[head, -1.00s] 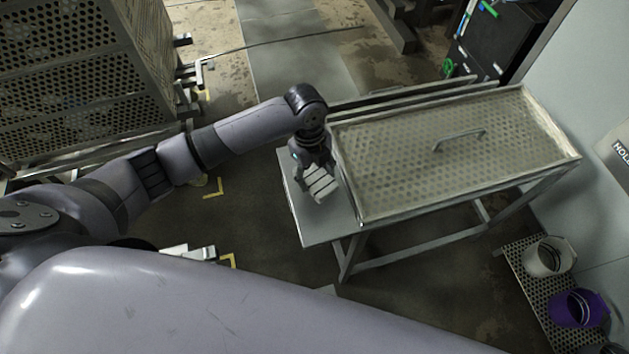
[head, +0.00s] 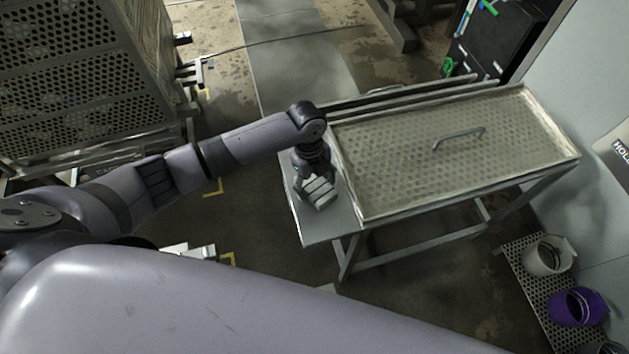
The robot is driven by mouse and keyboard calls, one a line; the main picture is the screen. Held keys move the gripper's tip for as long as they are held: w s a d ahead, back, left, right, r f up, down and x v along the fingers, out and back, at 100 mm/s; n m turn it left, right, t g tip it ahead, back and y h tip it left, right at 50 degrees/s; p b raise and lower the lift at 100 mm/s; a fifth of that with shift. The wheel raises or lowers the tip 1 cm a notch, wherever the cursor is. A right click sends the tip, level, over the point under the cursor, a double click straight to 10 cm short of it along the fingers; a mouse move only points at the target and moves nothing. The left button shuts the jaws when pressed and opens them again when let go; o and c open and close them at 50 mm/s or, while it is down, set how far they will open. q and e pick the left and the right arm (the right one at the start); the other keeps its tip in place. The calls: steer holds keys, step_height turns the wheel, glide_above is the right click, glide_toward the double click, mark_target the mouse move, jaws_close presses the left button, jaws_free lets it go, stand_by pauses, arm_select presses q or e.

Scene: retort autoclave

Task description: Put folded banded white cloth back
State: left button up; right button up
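The folded white cloth (head: 320,193) shows as a small pale bundle with darker bands across it. It is over the bare grey end (head: 325,226) of the metal table, left of the perforated tray. My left gripper (head: 309,186) points down at the cloth and appears shut on it. The fingers are small and partly hidden, and I cannot tell whether the cloth touches the tabletop. My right gripper is not in view.
A perforated metal tray or cover (head: 400,165) with a handle (head: 459,139) fills most of the table. A perforated cage (head: 75,75) stands at the upper left. A white bucket (head: 546,257) and a purple bucket (head: 577,308) sit on a low perforated shelf at lower right.

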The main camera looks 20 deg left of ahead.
mark_target(311, 180)
arm_select(q)
steer(key=shift+o, duration=0.5)
steer(key=shift+r, duration=0.15)
steer(key=shift+w+r, duration=0.1)
steer(key=shift+r, duration=0.2)
step_height(311, 180, up, 12)
steer(key=a, duration=0.1)
steer(key=shift+w+f+b, duration=0.25)
steer(key=shift+w+b, duration=0.05)
